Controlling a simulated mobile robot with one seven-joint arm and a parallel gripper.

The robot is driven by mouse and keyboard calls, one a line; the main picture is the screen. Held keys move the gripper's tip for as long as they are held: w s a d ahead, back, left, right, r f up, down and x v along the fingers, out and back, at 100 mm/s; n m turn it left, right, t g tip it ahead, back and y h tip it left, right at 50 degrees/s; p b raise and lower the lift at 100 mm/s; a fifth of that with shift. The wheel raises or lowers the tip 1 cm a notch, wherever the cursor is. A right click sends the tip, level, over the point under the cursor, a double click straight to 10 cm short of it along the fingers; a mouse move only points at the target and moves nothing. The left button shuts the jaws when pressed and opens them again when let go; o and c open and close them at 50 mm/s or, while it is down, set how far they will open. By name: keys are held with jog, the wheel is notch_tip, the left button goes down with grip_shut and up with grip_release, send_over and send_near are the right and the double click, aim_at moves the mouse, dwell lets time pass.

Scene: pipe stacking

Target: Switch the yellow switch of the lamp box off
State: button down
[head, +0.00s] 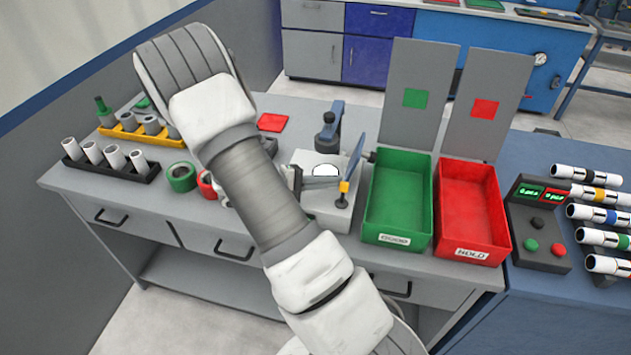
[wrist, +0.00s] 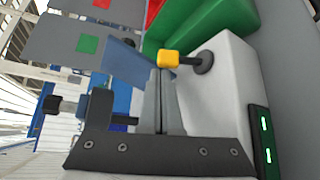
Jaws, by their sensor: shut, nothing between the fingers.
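The lamp box (head: 328,212) is a pale box on the grey workbench, left of the green bin. Its yellow switch (head: 344,187) sits at the box's right front. In the wrist view the yellow switch (wrist: 168,58) is a yellow knob on a dark lever, which comes out of a round black base on the pale box (wrist: 222,95). My gripper (wrist: 162,72) is shut and empty, its fingertips right at the yellow knob. I cannot tell whether they touch it. In the head view my arm hides part of the bench, and my gripper (head: 334,184) shows beside the switch.
A blue panel (head: 355,156) stands up close beside the switch. The green bin (head: 393,239) and red bin (head: 474,249) stand just right, with tall grey boards behind. Pipes in racks (head: 110,170) are at the left. A button console (head: 538,220) is farther right.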

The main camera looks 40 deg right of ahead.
jog(key=shift+s+d+f, duration=0.1)
jog(key=shift+d, duration=0.2)
